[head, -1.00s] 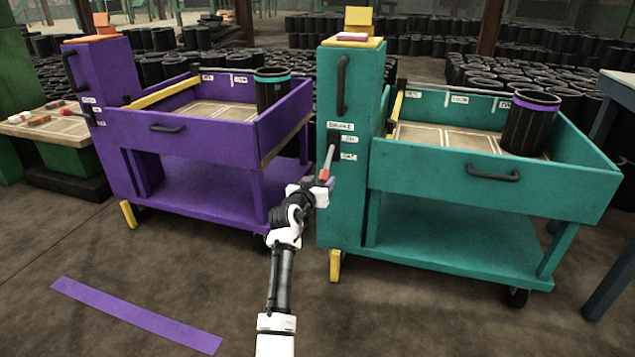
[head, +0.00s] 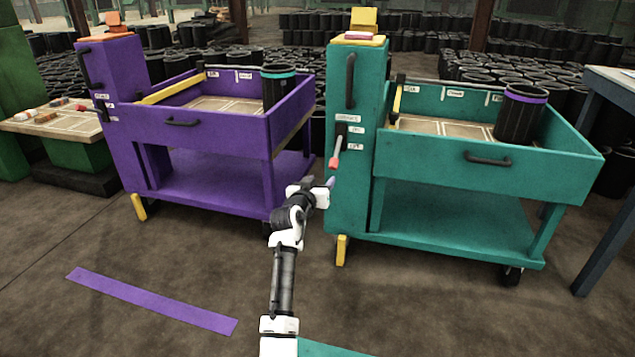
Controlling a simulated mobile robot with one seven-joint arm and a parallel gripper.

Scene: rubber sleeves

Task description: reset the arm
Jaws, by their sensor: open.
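My arm reaches up from the bottom middle of the head view. My gripper (head: 326,186) is open, just below and left of a red-tipped lever (head: 335,162) on the teal cart's post. A small gap shows between gripper and lever. The fingers are small and partly hidden by the wrist, and I see nothing held. The teal cart (head: 480,178) stands to the right of the gripper. The purple cart (head: 205,135) stands to the left and behind it.
A black bin with a purple band (head: 520,115) stands in the teal cart. One with a teal band (head: 278,90) stands in the purple cart. A purple strip (head: 150,300) lies on open floor at left. Tables stand at both sides.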

